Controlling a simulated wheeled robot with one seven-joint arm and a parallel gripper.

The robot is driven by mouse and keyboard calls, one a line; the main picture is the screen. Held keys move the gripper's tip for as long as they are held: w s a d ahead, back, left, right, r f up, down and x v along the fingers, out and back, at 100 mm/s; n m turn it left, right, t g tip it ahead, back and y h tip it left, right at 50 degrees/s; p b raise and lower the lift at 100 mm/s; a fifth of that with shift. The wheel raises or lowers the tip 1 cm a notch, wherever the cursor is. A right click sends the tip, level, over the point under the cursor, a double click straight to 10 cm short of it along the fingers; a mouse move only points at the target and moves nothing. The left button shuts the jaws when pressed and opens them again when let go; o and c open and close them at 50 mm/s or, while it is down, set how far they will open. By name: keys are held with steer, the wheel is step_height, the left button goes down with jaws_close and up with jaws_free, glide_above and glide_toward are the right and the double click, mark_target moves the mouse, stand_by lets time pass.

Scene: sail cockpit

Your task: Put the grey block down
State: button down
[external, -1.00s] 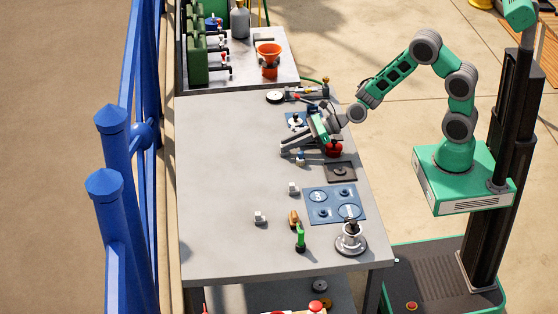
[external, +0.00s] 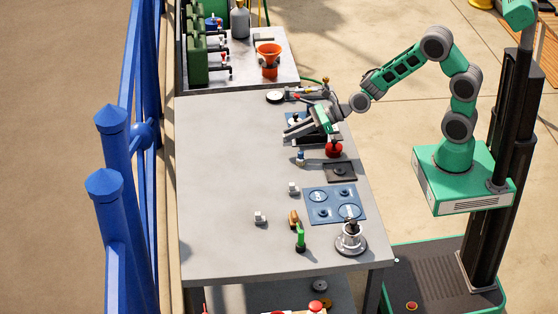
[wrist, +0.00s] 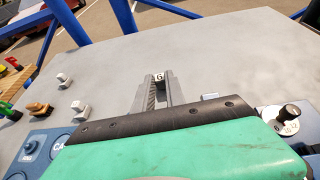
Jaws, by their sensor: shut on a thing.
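My gripper (external: 287,136) is low over the far middle part of the grey table (external: 225,170), with its fingers pointing left in the external view. In the wrist view my gripper (wrist: 159,84) is shut on a small block marked "G" (wrist: 159,77), held at the fingertips. Most of this block is hidden by the fingers. I cannot tell whether it touches the table. Two other small light blocks stand apart on the table, a nearer one (external: 259,218) and a farther one (external: 293,188).
A red knob (external: 333,150) and a small blue-and-white piece (external: 300,158) stand close to my gripper. A dark square plate (external: 340,172), a blue panel (external: 320,211), a green-handled item (external: 300,240) and a metal winch (external: 350,240) line the right side. The table's left side is clear.

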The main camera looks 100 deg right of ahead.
steer(key=s+a+r, duration=0.3)
steer(key=s+r, duration=0.6)
steer(key=s, duration=0.4)
steer(key=w+a+f+n+g+y, duration=0.1)
steer(key=w+a+f+n+y, duration=0.3)
steer(key=a+f, duration=0.45)
steer(key=w+a+r+n+g+y, duration=0.35)
steer(key=w+a+r, duration=0.3)
steer(key=r, duration=0.25)
steer(key=shift+n+t+y, duration=0.25)
steer(key=shift+n+y, duration=0.1)
steer(key=shift+y, duration=0.2)
steer(key=w+f, duration=0.3)
steer(key=w, duration=0.1)
steer(key=w+f, duration=0.4)
steer(key=w, duration=0.1)
steer(key=w+f, duration=0.3)
steer(key=w, duration=0.2)
steer(key=shift+a+f+p, duration=0.3)
steer(key=shift+p, duration=0.05)
step_height(320, 180, down, 3)
steer(key=shift+p, duration=0.3)
steer(key=shift+f, duration=0.15)
steer(key=c, duration=1.4)
jaws_free()
